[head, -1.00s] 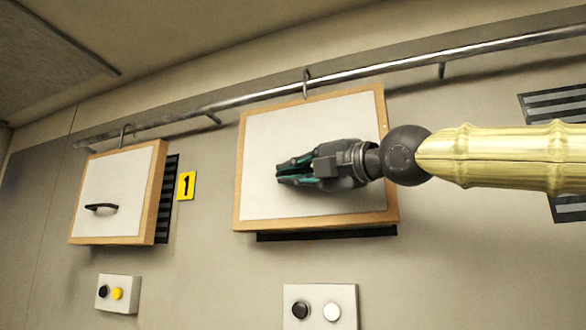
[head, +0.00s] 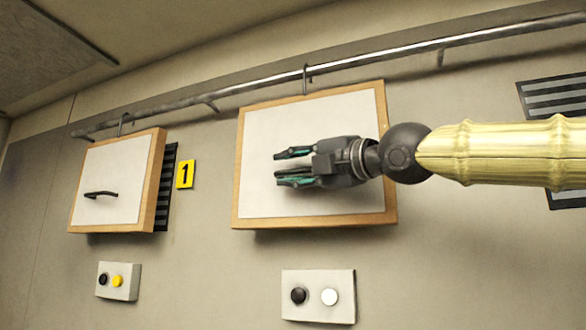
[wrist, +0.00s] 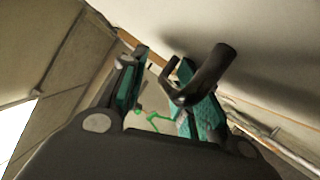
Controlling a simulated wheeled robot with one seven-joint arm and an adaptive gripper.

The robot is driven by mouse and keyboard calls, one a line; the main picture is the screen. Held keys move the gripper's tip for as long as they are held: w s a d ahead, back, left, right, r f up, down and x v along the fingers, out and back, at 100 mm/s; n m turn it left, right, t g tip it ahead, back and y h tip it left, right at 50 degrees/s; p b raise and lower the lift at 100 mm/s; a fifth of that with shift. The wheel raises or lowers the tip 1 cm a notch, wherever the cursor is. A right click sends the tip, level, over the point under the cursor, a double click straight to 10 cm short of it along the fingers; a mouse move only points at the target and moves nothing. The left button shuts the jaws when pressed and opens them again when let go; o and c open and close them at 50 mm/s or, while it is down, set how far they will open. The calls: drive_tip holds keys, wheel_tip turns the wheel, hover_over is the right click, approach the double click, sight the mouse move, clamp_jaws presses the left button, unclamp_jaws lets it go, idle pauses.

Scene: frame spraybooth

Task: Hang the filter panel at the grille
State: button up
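The filter panel (head: 280,150), a white board with a wooden frame, stands upright against the wall in the middle of the head view. Its hook (head: 304,80) appears to be over the metal rail (head: 390,58). The grille behind it is hidden. My gripper (head: 278,168) is in front of the panel's face with its fingers apart. In the wrist view, the panel's dark handle (wrist: 212,72) is close to the right finger of my gripper (wrist: 155,72); I cannot tell if they touch. In the head view my gripper hides this handle.
A similar panel (head: 105,180) with a black handle hangs at left, beside a yellow sign "1" (head: 185,174). Button boxes (head: 318,296) (head: 118,281) are on the wall below. A dark slatted grille (head: 555,97) is partly in view at right.

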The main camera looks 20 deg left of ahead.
drive_tip(key=shift+d+f, duration=0.1)
drive_tip(key=v, duration=1.2)
idle(0.4)
